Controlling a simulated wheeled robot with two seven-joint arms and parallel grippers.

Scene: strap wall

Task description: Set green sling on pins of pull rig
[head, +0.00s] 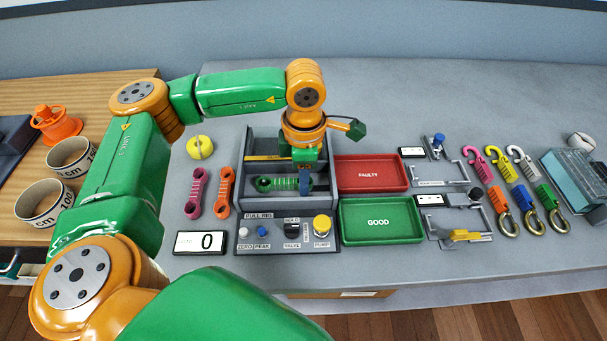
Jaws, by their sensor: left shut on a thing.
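The pull rig (246,150) is a grey open-topped box with a control panel at its front, at the middle of the head view. The green sling (283,184) lies left to right within the rig's bay. My left gripper (305,184) reaches down into the bay from above and is shut on the sling near its right part. The gripper hides the sling's right end, and I cannot tell whether its loops are around the pins. The left loop shows as a dark-centred ring. My right gripper is not in view.
A pink sling (196,194) and an orange sling (225,193) lie left of the rig. A red FAULTY tray (370,188) and a green GOOD tray (382,235) stand at its right. Several coloured hooks and gauges lie farther right. The display (200,243) reads 0.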

